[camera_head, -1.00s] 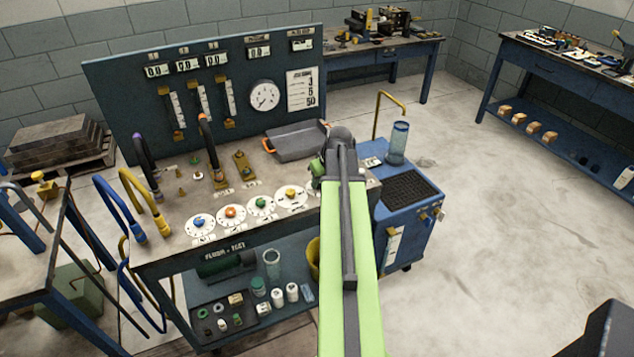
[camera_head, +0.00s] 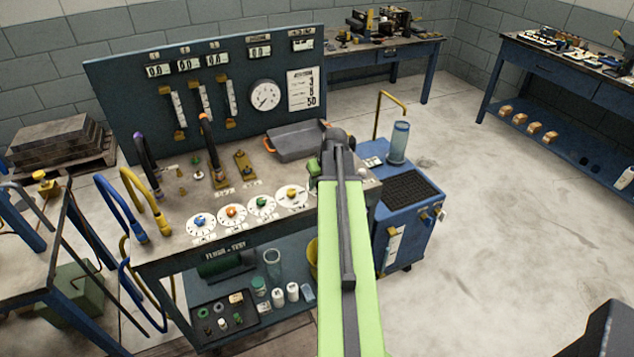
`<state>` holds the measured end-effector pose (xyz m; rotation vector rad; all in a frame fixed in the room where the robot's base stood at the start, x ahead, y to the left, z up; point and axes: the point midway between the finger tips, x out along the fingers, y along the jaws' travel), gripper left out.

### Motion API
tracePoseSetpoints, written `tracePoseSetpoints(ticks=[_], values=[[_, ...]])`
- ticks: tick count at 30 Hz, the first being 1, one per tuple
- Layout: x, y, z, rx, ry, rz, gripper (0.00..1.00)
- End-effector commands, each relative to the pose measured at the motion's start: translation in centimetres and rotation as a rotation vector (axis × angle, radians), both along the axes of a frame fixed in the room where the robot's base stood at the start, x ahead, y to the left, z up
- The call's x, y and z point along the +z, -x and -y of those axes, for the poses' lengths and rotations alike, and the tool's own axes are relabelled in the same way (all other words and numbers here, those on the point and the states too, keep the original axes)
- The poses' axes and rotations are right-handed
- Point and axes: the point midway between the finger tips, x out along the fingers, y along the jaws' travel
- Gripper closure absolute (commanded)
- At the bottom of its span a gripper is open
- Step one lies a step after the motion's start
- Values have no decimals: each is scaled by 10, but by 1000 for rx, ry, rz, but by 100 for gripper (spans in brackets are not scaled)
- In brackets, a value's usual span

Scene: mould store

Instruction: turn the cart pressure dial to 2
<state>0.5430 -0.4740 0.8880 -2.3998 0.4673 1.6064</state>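The small blue cart (camera_head: 408,200) stands right of the bench. Four dials with white faces lie along the bench's front edge: a blue-knobbed dial (camera_head: 201,223), an orange-knobbed dial (camera_head: 233,213), a green-knobbed dial (camera_head: 263,206) and a yellow-knobbed dial (camera_head: 292,196). I cannot tell which dial is the cart pressure dial; their numerals are unreadable. My green arm reaches over the bench's right end. My gripper is mostly hidden behind the arm's end, right of the yellow-knobbed dial; its opening does not show.
A grey tray (camera_head: 290,146) lies behind my arm's end. A clear cylinder (camera_head: 398,143) and a bent yellow pipe (camera_head: 378,112) rise from the blue cart. Hoses (camera_head: 150,200) loop over the bench's left end. The floor (camera_head: 500,240) to the right is clear.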

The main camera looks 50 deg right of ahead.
Motion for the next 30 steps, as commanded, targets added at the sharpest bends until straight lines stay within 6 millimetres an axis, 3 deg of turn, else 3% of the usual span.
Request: tracePoseSetpoints(ticks=[14,20,30], values=[[10,2,0,-1,3,1,50],[43,13,-5,0,4,1,50],[122,41,-17,-2,3,1,50]])
